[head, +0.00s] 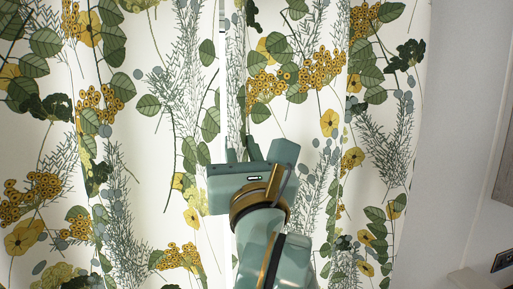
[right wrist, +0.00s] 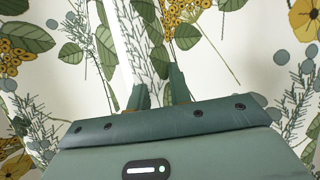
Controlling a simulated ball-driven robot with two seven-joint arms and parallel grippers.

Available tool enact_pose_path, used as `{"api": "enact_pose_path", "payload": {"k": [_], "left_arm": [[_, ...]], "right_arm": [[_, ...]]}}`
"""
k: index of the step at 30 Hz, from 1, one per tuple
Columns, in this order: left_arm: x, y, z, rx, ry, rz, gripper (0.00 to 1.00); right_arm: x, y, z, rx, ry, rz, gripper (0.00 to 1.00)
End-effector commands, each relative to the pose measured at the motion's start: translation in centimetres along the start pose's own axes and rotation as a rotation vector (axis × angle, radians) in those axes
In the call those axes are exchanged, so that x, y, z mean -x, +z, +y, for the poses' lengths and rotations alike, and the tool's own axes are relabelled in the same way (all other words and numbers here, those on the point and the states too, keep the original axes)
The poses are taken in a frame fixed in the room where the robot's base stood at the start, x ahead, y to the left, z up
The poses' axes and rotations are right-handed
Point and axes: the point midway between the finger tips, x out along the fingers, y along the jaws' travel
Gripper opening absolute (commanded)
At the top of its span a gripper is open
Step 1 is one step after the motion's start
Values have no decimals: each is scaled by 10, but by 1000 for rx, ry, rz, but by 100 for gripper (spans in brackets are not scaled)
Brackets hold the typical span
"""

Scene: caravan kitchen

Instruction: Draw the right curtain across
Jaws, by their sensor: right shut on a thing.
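The right curtain (head: 385,125) is white with green leaves, yellow flowers and grey sprigs, and hangs in folds over the right half of the head view. Its left edge is close to the left curtain (head: 60,150), with a narrow pale strip between them. My right gripper (head: 243,150) is shut on the right curtain near this edge. In the right wrist view, the fingertips (right wrist: 160,88) pinch the right curtain's cloth (right wrist: 146,40); the cloth between the fingers is partly hidden. My left gripper is in neither view.
A pale wall (head: 460,130) stands right of the right curtain, with a dark socket or switch plate (head: 502,261) low at the right edge. A grey panel edge (head: 505,160) shows above it.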

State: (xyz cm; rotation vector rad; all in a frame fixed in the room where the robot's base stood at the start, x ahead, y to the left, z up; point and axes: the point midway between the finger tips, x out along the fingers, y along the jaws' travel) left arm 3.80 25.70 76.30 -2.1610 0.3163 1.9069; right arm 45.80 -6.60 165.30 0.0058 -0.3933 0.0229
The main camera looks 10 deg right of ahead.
Motion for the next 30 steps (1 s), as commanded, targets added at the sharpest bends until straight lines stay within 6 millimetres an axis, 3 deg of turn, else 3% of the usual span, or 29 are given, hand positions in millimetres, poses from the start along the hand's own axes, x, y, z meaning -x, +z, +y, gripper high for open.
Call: {"api": "enact_pose_path", "payload": {"k": [4,11,12,14,30], "left_arm": [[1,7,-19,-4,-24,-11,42],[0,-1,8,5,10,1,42],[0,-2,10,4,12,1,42],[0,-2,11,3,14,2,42],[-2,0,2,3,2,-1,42]], "right_arm": [[0,0,6,-1,18,2,0],[0,-1,5,-1,17,3,0],[0,-1,5,-1,17,4,28],[0,-1,5,-1,16,3,42],[1,-2,4,1,12,0,42]]}}
